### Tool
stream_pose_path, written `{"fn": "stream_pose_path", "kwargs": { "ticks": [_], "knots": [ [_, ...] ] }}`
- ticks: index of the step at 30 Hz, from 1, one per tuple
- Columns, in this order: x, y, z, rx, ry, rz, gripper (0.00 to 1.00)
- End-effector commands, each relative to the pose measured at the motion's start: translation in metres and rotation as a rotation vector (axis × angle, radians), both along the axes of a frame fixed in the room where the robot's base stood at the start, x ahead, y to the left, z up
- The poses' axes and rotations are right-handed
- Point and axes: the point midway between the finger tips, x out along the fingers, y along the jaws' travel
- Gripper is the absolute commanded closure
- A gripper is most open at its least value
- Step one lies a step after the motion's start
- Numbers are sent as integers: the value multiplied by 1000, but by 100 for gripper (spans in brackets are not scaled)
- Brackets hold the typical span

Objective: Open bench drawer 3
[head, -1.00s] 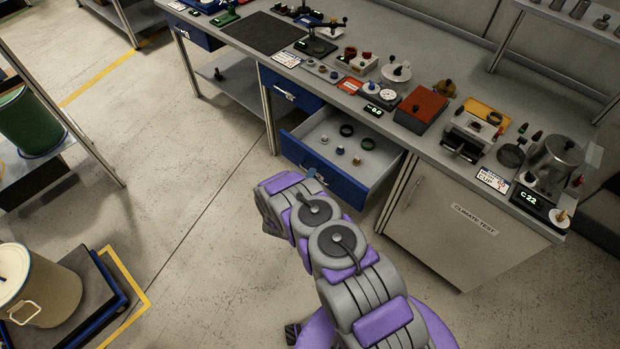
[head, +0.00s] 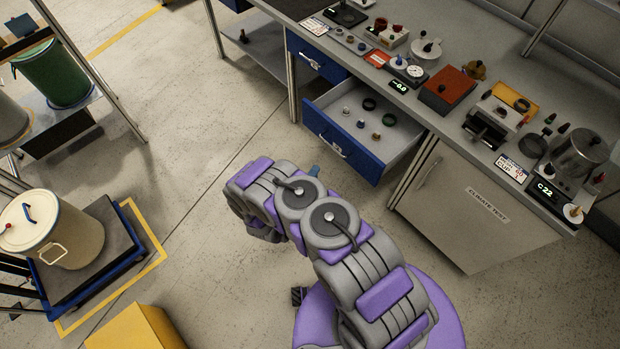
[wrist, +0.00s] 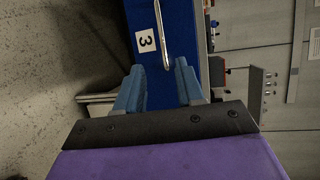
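The open bench drawer (head: 345,143) with a blue front sticks out from the bench in the head view, with several small round parts inside. In the wrist view its blue front (wrist: 177,18) carries a label with the number 3 and a metal bar handle (wrist: 163,38). My gripper (wrist: 160,82) shows two blue fingers spread apart near the end of the handle, with nothing seen between them. The handle appears clear of the fingers. In the head view my arm hides most of the gripper; only a small blue tip shows.
A shut blue drawer (head: 317,60) is above and left of the open one. The climate test cabinet (head: 470,205) stands to its right. A cream drum (head: 60,230) on a low cart and a yellow box (head: 135,328) are at left. Floor before the drawer is clear.

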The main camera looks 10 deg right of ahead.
Motion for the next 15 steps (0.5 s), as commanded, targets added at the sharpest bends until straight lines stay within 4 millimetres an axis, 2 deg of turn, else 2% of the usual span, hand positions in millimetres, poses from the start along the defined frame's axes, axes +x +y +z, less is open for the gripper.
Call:
{"fn": "stream_pose_path", "kwargs": {
  "ticks": [6,15],
  "knots": [
    [-17,11,3,0,2,2,62],
    [-19,11,3,0,2,0,62]
  ]
}}
